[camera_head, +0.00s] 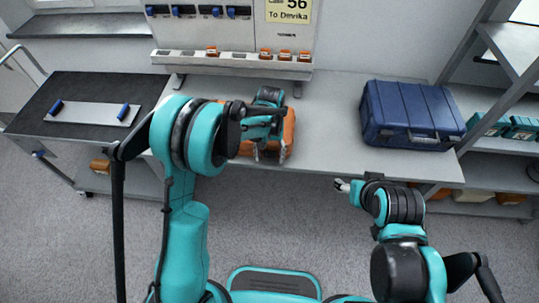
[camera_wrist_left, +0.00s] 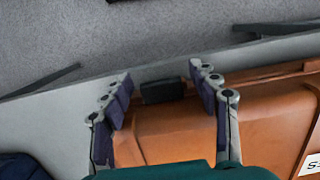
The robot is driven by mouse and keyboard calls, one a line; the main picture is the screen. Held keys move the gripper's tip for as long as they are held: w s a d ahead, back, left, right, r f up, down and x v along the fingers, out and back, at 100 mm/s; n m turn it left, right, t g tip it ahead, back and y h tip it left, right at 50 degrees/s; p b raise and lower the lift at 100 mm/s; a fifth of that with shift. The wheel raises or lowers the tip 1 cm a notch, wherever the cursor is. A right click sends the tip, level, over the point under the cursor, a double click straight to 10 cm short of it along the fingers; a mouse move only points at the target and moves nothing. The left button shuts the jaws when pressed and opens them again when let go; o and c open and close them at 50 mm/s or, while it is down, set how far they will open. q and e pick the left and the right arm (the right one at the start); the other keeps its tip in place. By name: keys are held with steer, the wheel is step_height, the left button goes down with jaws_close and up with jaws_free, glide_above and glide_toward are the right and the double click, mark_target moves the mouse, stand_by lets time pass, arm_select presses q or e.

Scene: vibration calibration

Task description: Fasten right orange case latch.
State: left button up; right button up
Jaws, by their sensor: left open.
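The orange case (camera_head: 289,133) lies at the front edge of the table, partly hidden behind my left arm and gripper. In the left wrist view the case (camera_wrist_left: 170,135) fills the lower right. A dark latch (camera_wrist_left: 163,91) sits at the case's edge, between my left gripper's two fingers. My left gripper (camera_head: 268,155) is open over the case front; in the left wrist view its fingers (camera_wrist_left: 167,88) stand on either side of the latch. I cannot tell whether they touch it. My right gripper (camera_head: 342,185) is away from the case, just off the table's front edge; its opening is too small to judge.
A blue case (camera_head: 410,112) stands on the right of the table (camera_head: 335,105). A panel with a row of small orange parts (camera_head: 285,56) is behind. A dark-topped bench (camera_head: 85,92) with a handled plate is left. Shelves (camera_head: 515,45) stand right.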

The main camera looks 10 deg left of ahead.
mark_target(269, 153)
arm_select(q)
step_height(269, 153, up, 12)
steer(key=w, duration=0.1)
steer(key=shift+w, duration=0.25)
stand_by(0.5)
steer(key=s+a+r+t, duration=0.4)
steer(key=s+a+r, duration=0.25)
steer(key=s, duration=0.25)
steer(key=s+a+t, duration=0.4)
steer(key=s+a, duration=0.1)
steer(key=s, duration=0.6)
steer(key=shift+a+f+t, duration=0.15)
steer(key=shift+f+t, duration=0.15)
steer(key=shift+f, duration=0.15)
